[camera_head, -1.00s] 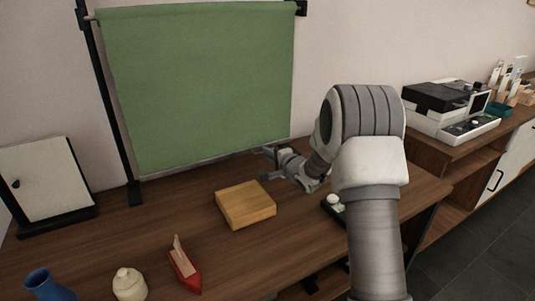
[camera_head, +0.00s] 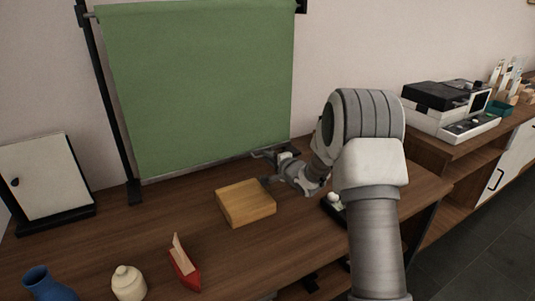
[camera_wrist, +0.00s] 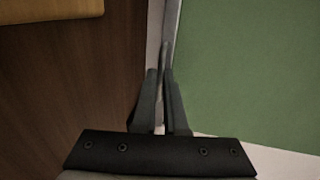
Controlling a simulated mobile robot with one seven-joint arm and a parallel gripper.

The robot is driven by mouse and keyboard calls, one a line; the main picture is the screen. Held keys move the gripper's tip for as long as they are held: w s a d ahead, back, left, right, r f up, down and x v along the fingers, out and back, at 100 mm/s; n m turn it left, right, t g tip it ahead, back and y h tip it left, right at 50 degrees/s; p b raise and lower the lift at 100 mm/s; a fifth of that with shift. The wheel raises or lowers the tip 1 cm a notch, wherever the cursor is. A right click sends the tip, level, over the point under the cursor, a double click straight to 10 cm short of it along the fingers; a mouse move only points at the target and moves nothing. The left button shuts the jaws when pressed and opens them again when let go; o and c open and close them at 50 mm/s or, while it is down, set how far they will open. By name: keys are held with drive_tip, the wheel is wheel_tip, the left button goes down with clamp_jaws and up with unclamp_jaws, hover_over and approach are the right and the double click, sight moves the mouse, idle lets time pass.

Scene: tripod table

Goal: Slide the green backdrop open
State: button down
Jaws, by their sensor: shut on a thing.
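The green backdrop (camera_head: 200,85) hangs from a black stand at the back of the table and covers most of the frame's width. A grey bar (camera_head: 200,166) runs along its bottom edge, just above the table top. My gripper (camera_head: 259,164) is at the lower right part of the backdrop, its fingers at this bar. In the wrist view the two dark fingers (camera_wrist: 162,100) are closed around the bar (camera_wrist: 169,40), with the green backdrop (camera_wrist: 250,70) to the right. The exact contact at the fingertips is small and dark.
A wooden block (camera_head: 246,203) lies just in front of my gripper. A red boat (camera_head: 184,268), a cream bottle (camera_head: 128,284) and a blue vase (camera_head: 42,283) stand at the front left. A white panel (camera_head: 42,180) stands at left. A side counter holds a machine (camera_head: 450,110).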

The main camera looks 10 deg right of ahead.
wheel_tip(320, 180, down, 3)
drive_tip(key=shift+r, duration=0.1)
drive_tip(key=c, duration=1)
unclamp_jaws()
drive_tip(key=shift+r, duration=0.1)
drive_tip(key=shift+s, duration=0.15)
drive_tip(key=p+v, duration=0.4)
drive_tip(key=v, duration=1.3)
drive_tip(key=shift+s, duration=0.1)
